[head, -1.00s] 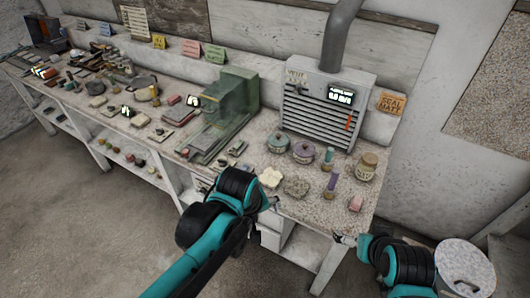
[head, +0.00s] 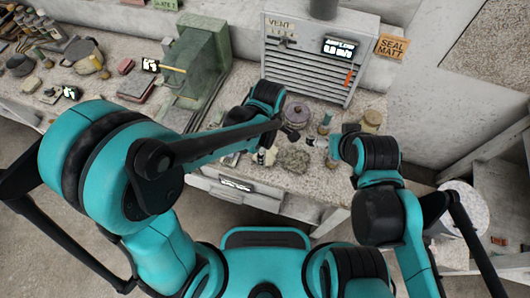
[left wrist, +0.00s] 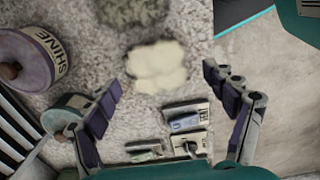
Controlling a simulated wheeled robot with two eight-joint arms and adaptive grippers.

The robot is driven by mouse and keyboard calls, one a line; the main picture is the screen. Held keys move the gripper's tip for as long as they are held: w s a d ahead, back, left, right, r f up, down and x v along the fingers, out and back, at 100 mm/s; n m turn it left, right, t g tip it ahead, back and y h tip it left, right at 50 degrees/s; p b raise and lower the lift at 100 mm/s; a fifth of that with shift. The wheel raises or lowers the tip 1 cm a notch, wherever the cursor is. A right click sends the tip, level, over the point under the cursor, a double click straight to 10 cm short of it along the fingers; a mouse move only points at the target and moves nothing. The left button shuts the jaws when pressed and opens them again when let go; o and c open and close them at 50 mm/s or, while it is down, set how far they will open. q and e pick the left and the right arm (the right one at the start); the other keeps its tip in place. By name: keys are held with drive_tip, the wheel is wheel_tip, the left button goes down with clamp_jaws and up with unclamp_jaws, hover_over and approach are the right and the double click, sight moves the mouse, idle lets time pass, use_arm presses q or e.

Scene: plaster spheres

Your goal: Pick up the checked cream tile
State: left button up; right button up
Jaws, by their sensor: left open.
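A pale cream piece with a lobed outline (left wrist: 158,67) lies flat on the speckled bench top in the left wrist view. It is blurred, and I cannot make out a check pattern on it. In the head view a pale patch beside my left arm (head: 268,157) seems to be the same piece, partly covered. My left gripper (left wrist: 162,80) is open and empty, its two fingers on either side of the cream piece and apart from it. My right gripper (head: 331,160) is over the bench at the right; its jaws are too small to read.
A grey-green rough lump (head: 295,160) lies just beside the cream piece. A lavender-lidded pot (head: 297,115) and a jar (head: 371,121) stand behind. Small labelled blocks (left wrist: 185,118) lie near my left fingers. A vent box (head: 310,65) and green machine (head: 203,55) stand at the back.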

use_arm(q)
drive_tip(key=f, duration=0.1)
drive_tip(key=f+b, duration=0.1)
drive_tip(key=f, duration=0.1)
drive_tip(key=f+b, duration=0.1)
drive_tip(key=shift+w+a+f, duration=0.3)
drive_tip(key=shift+w, duration=0.05)
drive_tip(key=c, duration=1.4)
drive_tip(key=shift+r, duration=0.1)
